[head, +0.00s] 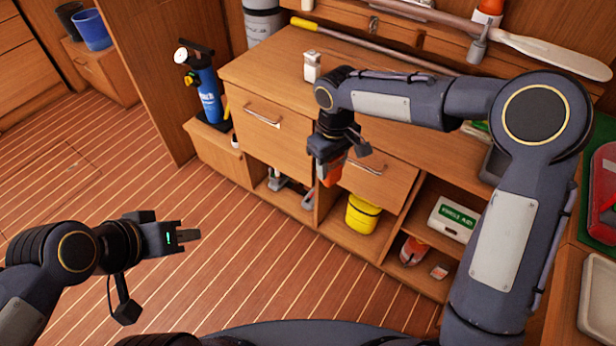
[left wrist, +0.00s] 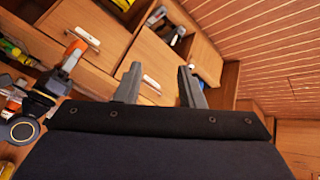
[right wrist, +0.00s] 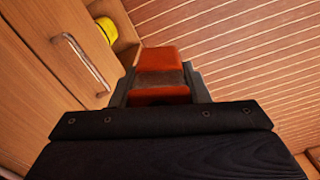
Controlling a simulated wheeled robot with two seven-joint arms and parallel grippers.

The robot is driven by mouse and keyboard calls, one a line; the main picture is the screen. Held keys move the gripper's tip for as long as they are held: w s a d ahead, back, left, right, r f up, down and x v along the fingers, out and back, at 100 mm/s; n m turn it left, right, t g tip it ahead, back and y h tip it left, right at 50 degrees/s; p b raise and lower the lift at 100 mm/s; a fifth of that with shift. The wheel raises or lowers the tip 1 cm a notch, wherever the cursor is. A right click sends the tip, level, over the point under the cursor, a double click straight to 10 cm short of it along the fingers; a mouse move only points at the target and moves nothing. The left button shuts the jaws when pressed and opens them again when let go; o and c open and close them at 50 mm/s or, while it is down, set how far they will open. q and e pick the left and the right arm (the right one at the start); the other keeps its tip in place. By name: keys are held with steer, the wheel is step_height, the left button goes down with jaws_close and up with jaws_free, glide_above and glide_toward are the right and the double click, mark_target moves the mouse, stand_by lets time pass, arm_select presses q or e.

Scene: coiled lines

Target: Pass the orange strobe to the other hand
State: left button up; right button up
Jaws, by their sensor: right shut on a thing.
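The orange strobe (head: 331,170) is held in my right gripper (head: 338,158), in front of the cabinet's drawers and above the floor. In the right wrist view the strobe (right wrist: 158,60) sits between the two fingers, with orange ends and a darker middle band. The fingers hide part of its sides. My left gripper (head: 190,236) is low at the left, over the bare wooden floor, well apart from the strobe. In the left wrist view its two fingers (left wrist: 160,88) stand apart with nothing between them.
A wooden cabinet (head: 270,75) with drawers and open shelves stands behind my right arm. Its shelves hold a yellow tub (head: 362,213) and a first aid box (head: 453,218). A blue cylinder (head: 208,92) stands at its left end. The floor (head: 200,290) between my arms is clear.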

arm_select(q)
steer(key=o, duration=0.4)
steer(key=w+a+f+m+t+y, duration=0.1)
steer(key=w+f+m+t, duration=0.1)
steer(key=w, duration=0.8)
steer(key=shift+m, duration=0.5)
steer(key=m+t+h, duration=0.2)
steer(key=m+h, duration=0.7)
steer(key=h, duration=0.4)
glide_toward(331, 167)
steer(key=x, duration=0.7)
steer(key=w+x, duration=0.1)
steer(key=x, duration=0.2)
steer(key=shift+w+r, duration=0.15)
steer(key=shift+r, duration=0.25)
